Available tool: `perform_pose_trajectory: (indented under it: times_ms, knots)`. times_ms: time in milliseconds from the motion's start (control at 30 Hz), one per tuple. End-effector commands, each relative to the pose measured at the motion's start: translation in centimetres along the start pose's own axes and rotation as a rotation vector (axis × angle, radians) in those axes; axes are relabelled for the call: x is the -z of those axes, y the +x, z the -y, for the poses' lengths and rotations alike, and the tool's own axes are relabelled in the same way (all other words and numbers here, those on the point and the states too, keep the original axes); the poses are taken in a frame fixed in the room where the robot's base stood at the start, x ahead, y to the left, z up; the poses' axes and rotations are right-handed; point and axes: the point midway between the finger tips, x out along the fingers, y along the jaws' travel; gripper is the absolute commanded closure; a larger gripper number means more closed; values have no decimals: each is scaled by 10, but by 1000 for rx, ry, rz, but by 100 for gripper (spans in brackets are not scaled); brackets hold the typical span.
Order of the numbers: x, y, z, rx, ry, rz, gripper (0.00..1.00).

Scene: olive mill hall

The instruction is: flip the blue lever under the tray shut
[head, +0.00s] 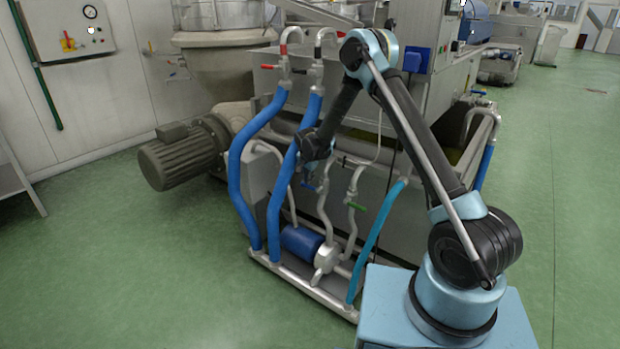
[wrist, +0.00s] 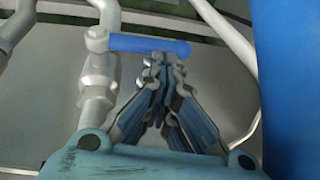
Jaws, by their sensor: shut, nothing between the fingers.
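The blue lever (wrist: 150,45) lies roughly level across the upper part of the wrist view. Its pivot end sits at the left on a grey metal valve (wrist: 98,85), and its free end points right. In the head view the lever (head: 308,186) is a small blue spot just below my wrist. My gripper (wrist: 162,62) is shut and empty. Its fingertips are just below the lever in the picture, towards its free end; I cannot tell whether they touch it. In the head view the gripper is mostly hidden at the end of the dark forearm.
A green-handled valve (head: 356,206) stands on the pipe to the right. Blue hoses (head: 237,170) run down at the left, and a light-blue hose (head: 380,235) at the right. A blue pump motor (head: 301,241) sits below. Green floor (head: 120,270) is free to the left.

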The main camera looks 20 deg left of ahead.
Motion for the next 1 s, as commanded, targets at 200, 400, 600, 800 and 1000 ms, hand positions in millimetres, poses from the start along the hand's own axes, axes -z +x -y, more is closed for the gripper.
perform_pose_trajectory:
  times_ms: [200, 400, 600, 800, 1000]
  knots:
    - [-4, 4, 8, 9, -3, 2, 100]
    - [-6, 3, 10, 11, -5, 3, 100]
    - [-7, -16, 11, 13, -5, 3, 100]
    - [-6, -44, 10, 13, -4, 3, 100]
    - [-4, -67, 7, 11, -4, 2, 100]
